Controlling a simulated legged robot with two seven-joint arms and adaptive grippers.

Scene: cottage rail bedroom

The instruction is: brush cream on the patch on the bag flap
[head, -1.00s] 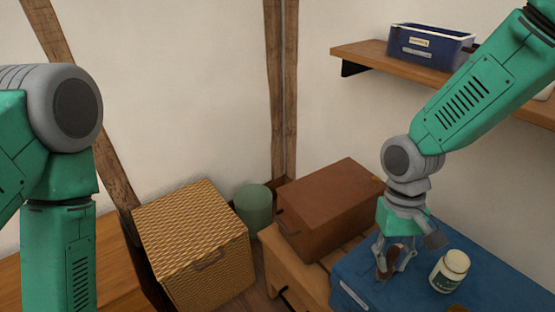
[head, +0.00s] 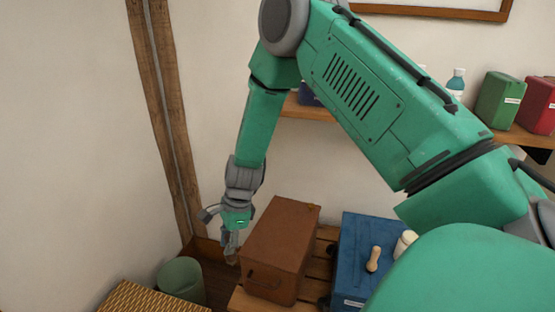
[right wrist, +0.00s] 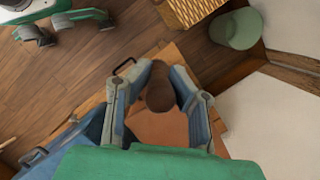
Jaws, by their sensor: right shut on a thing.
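The brown case (head: 280,245), which looks like the bag, stands on a slatted wooden bench. It has a handle on its near side and a small tan spot at the far right corner of its top. My right gripper (head: 231,252) hangs just left of the case. In the right wrist view it is shut on a dark brown rounded thing (right wrist: 160,92), perhaps the brush, with the case's orange-brown surface (right wrist: 160,130) behind. I cannot tell whether they touch. A cream-coloured jar (head: 404,243) stands on the blue case, partly hidden by my arm.
A light wooden, rounded piece (head: 373,259) is on the blue case (head: 355,235), right of the brown case. A green bin (head: 181,281) and a wicker box (head: 145,300) stand at the lower left. The wall shelf holds green (head: 500,100) and red (head: 541,103) containers.

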